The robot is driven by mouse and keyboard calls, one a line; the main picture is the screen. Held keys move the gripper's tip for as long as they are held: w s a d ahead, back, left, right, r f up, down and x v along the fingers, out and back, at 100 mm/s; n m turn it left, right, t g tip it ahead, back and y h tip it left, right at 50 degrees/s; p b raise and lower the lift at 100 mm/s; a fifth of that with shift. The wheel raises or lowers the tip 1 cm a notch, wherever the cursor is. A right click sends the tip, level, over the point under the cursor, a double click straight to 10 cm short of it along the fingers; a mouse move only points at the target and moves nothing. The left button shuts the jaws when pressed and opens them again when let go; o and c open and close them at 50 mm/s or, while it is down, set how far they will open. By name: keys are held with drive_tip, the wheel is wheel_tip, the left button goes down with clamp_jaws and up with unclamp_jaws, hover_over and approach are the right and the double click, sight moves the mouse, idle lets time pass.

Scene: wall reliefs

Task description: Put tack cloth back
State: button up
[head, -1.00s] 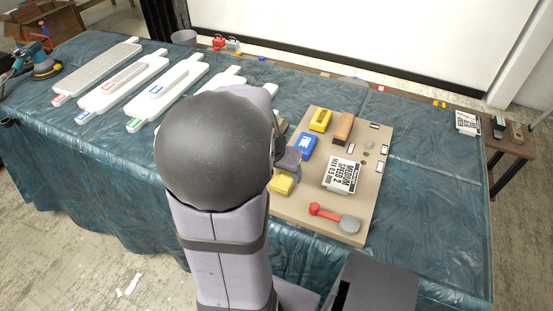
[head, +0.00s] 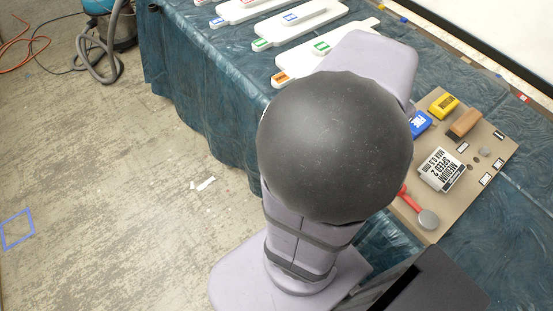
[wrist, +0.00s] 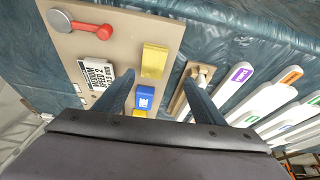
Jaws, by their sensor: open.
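A plain yellow piece (wrist: 154,60), which may be the tack cloth, lies on the tan board (wrist: 117,27) in the wrist view. My gripper (wrist: 160,79) is open with nothing between its fingers. In the wrist view the yellow piece appears just beyond and between the fingertips; I cannot tell the height gap. A blue block (wrist: 144,98) is on the board beside the left finger. In the head view my arm hides my gripper and the plain yellow piece. The board (head: 470,184) shows to the right of the arm there.
The board holds a yellow block (head: 443,106), a brown block (head: 465,123), a white printed pack (head: 446,170) and a red-handled tool (head: 428,219). White long-handled boards (head: 305,42) lie along the teal-covered table. A small brown tray (wrist: 181,100) sits near the right finger.

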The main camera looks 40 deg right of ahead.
drive_tip(key=w+a+f+n+y, duration=0.1)
drive_tip(key=w+a+f+n, duration=0.2)
drive_tip(key=w+a+n, duration=0.35)
drive_tip(key=w+a+f+n+y, duration=0.1)
drive_tip(key=a+n, duration=0.4)
drive_tip(key=a, duration=0.8)
drive_tip(key=w+a+f+n+y, duration=0.2)
drive_tip(key=a+f+n, duration=0.3)
drive_tip(key=a, duration=0.8)
drive_tip(key=shift+w+f+n, duration=0.15)
drive_tip(key=shift+w+n, duration=0.4)
drive_tip(key=shift+w, duration=0.15)
wheel_tip(320, 180, up, 7)
drive_tip(key=p, duration=0.7)
